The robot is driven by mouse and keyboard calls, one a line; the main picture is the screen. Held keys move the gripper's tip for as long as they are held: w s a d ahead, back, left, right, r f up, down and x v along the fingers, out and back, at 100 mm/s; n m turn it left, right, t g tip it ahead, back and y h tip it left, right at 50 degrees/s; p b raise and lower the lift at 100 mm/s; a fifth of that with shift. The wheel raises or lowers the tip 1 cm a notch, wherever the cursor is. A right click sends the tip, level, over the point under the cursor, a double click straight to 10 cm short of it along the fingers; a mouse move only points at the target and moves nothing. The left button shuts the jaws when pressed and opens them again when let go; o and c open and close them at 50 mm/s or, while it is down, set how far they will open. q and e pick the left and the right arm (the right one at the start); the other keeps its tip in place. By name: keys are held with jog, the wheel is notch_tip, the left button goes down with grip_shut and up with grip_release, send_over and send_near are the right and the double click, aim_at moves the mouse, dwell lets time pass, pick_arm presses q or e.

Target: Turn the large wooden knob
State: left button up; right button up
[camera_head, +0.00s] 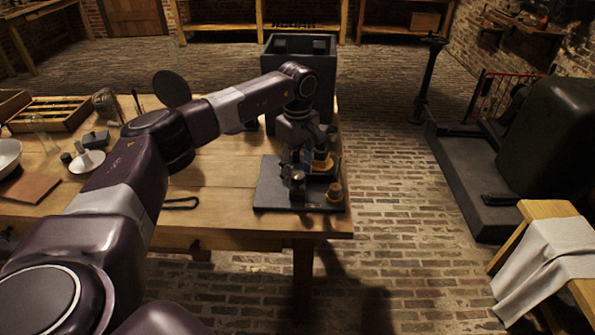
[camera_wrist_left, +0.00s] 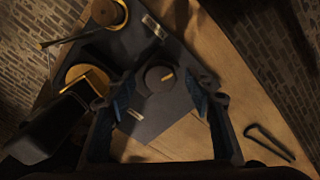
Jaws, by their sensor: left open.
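A dark board (camera_head: 273,187) lies at the table's front right corner. A round wooden knob-like piece (camera_head: 334,191) stands at its front right; it shows at the top of the left wrist view (camera_wrist_left: 104,12). A second round, yellowish piece (camera_head: 323,162) is behind it, also in the wrist view (camera_wrist_left: 88,79), partly covered by a dark part. I cannot tell which is the large knob. My left gripper (camera_wrist_left: 162,96) is open above the board. A dark round knob (camera_wrist_left: 159,79) with a pale line appears between its fingers, apart from both. My right gripper is out of view.
A dark box (camera_head: 298,48) stands behind the board. A dark loop tool (camera_head: 181,203) lies left of the board. A white dish (camera_head: 87,161) and a wooden tray (camera_head: 47,114) are on the table's left.

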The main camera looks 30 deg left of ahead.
aim_at(297, 174)
pick_arm(q)
notch_tip(297, 174, up, 12)
dwell(0.4)
jog(key=shift+f, duration=0.1)
